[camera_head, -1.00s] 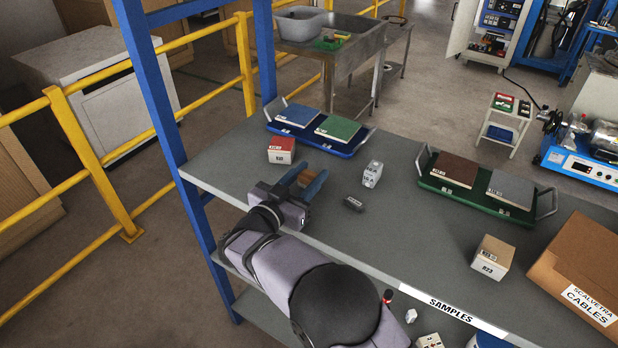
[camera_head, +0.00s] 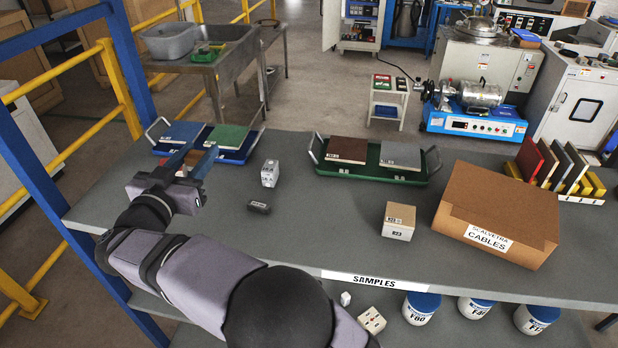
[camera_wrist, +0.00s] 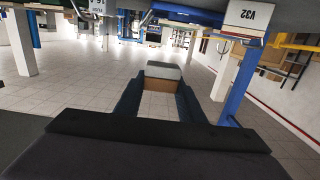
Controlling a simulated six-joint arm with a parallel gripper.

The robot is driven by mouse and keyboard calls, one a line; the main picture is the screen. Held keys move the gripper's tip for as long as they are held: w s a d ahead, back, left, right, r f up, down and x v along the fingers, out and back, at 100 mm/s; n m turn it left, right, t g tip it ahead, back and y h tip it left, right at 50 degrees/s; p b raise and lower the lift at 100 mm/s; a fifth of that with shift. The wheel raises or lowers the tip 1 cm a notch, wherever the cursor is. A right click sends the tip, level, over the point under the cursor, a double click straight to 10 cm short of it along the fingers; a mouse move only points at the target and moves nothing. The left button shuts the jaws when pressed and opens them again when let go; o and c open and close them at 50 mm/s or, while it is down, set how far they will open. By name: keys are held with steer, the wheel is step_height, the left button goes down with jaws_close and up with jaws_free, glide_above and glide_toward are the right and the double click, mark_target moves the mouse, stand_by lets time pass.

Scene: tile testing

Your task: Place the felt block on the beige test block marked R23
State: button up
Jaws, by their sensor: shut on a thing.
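My gripper (camera_head: 194,158) is over the left part of the grey bench, its fingers pointing away from me. In the wrist view, a block with a grey layer and a brown face, likely the felt block (camera_wrist: 162,72), sits between the two finger ends, and the gripper (camera_wrist: 160,92) is shut on it. In the head view the fingers largely hide it. The beige test block marked R23 (camera_head: 398,222) stands on the bench right of centre, well to the right of my gripper. Its visible top is bare.
A grey-white block (camera_head: 270,173) and a small dark block (camera_head: 259,207) lie right of my gripper. A green tray (camera_head: 372,170) with two tiles is behind R23. A cardboard box (camera_head: 500,215) stands close to its right. The bench between the dark block and R23 is clear.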

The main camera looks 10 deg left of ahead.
steer(key=w+d+r+m+h+p, duration=0.1)
steer(key=w+d+r+h+p, duration=0.1)
steer(key=w+d+r+p, duration=0.4)
steer(key=w+d+r+m+g+h+p, duration=0.15)
steer(key=d+r, duration=0.25)
steer(key=d, duration=0.4)
steer(key=w+d+r+m+h+p, duration=0.25)
steer(key=w+d+r+p, duration=0.2)
steer(key=d, duration=0.25)
steer(key=p, duration=0.4)
glide_above(401, 214)
step_height(401, 214, down, 10)
steer(key=shift+n+h, duration=0.3)
steer(key=shift+f+p, duration=0.6)
steer(key=shift+f, duration=2.45)
steer(key=shift+f+p, duration=0.4)
steer(key=shift+f, duration=1.5)
